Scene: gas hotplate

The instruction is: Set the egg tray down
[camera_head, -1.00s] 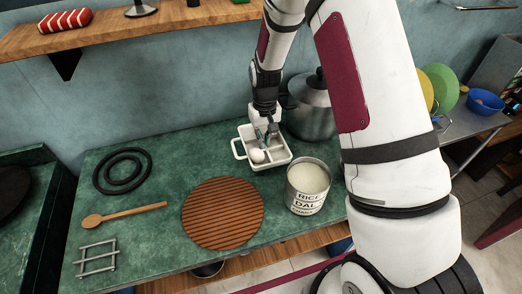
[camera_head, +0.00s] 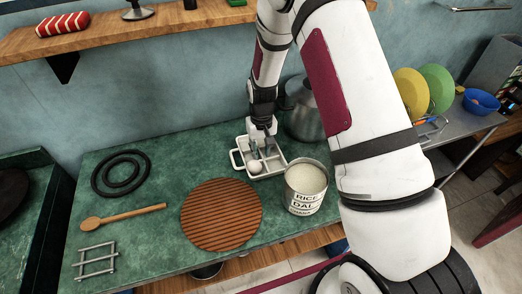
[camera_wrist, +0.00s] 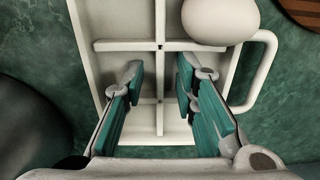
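The white egg tray (camera_head: 275,171) appears to rest flat on the green counter, behind the can. It has several compartments and side handles. One egg (camera_head: 255,167) sits in its front-left compartment; the egg also shows at the top of the wrist view (camera_wrist: 220,18). My gripper (camera_head: 261,152) is over the tray with its fingers spread. In the wrist view my gripper (camera_wrist: 160,78) has its teal pads on either side of the tray's central divider (camera_wrist: 160,60), with visible gaps to it. The exact fingertip height above the tray floor is hard to tell.
A rice can (camera_head: 305,188) stands just right of the tray, and a steel pot (camera_head: 303,122) behind it. A round brown slatted mat (camera_head: 222,215), wooden spoon (camera_head: 123,216), black rings (camera_head: 121,173) and metal rack (camera_head: 96,260) lie left on the counter (camera_head: 160,240).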

